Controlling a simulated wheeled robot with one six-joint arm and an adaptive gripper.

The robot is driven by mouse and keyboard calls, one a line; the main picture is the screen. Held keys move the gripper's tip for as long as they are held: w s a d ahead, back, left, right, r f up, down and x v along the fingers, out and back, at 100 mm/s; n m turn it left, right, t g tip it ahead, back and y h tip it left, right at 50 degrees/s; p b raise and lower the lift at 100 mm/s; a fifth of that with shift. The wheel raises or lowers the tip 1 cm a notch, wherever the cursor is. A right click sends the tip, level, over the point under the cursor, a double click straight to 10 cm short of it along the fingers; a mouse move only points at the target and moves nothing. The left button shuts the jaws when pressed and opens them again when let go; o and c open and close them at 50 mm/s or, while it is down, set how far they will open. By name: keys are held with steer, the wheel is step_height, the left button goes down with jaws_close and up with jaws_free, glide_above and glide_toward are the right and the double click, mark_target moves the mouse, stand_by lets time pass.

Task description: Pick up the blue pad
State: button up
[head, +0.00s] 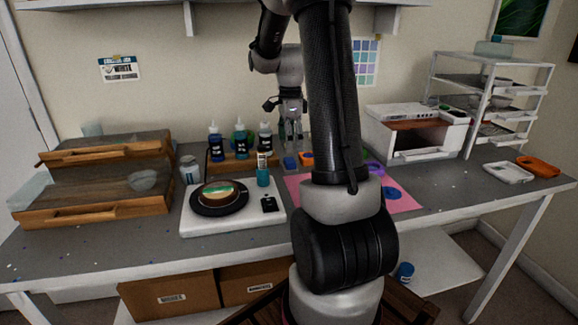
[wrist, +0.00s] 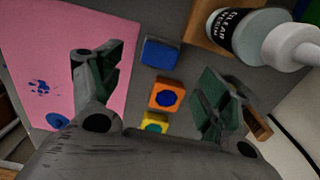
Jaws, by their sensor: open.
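The blue pad (wrist: 160,53) is a small blue block lying on the grey table, at the upper middle of the wrist view, beyond and between the fingers. It also shows in the head view (head: 290,162), below my gripper. My gripper (wrist: 160,72) is open, its two fingers apart with nothing between them. In the head view my gripper (head: 291,137) hangs pointing down above the pads. An orange pad with a dark blue centre (wrist: 166,96) and a yellow pad with a teal centre (wrist: 154,121) lie in line with the blue pad, nearer the wrist.
A pink sheet (wrist: 75,35) with blue stains lies left of the pads in the wrist view. A clear resin bottle (wrist: 238,38) stands at the upper right. In the head view, several dropper bottles (head: 241,143) and a white scale (head: 230,222) are left of the pads.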

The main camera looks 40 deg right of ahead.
mark_target(290, 160)
step_height(290, 160, down, 8)
steer(key=shift+r, duration=0.25)
steer(key=c, duration=1.1)
